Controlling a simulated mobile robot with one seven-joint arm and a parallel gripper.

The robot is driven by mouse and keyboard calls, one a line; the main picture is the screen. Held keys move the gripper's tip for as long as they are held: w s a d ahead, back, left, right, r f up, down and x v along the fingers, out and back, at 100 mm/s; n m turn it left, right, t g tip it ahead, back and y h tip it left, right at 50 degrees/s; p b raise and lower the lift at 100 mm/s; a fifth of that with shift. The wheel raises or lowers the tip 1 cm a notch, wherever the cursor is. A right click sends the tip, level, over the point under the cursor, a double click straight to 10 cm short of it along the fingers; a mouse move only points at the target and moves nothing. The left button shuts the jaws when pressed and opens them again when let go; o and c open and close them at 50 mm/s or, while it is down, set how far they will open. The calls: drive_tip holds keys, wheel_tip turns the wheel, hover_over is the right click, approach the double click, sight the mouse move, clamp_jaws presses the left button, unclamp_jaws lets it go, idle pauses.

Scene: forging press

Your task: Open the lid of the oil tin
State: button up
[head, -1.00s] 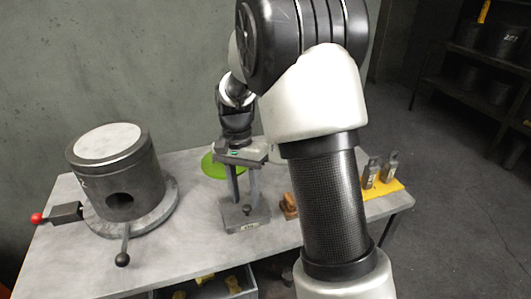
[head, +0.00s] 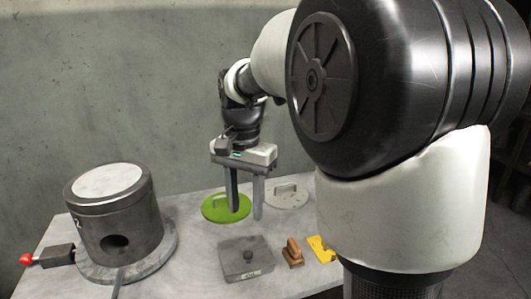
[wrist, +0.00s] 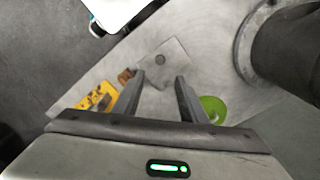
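The oil tin (head: 245,268) is a low grey square box with a small label on its front, standing on the table. Its flat lid (head: 235,247) has a dark round knob (head: 248,256) and looks closed. In the wrist view the lid (wrist: 172,70) shows from above, just beyond my fingertips. My gripper (head: 246,214) is open and empty, pointing down, and appears above and behind the tin in the head view. In the wrist view my gripper (wrist: 159,78) has its two fingers wide apart with nothing between them.
A large dark cylinder (head: 125,225) on a round base, with a red-tipped handle (head: 27,260), stands left. A brown wooden piece (head: 293,255) and a yellow piece (head: 320,247) lie right.

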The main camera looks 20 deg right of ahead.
drive_tip(key=s+r+n+t+p, duration=0.4)
drive_tip(key=s+r+n+p, duration=0.2)
drive_tip(key=s+r+p, duration=0.6)
drive_tip(key=shift+w+v, duration=0.3)
drive_tip(key=shift+v, duration=2.15)
drive_tip(key=shift+r, duration=0.1)
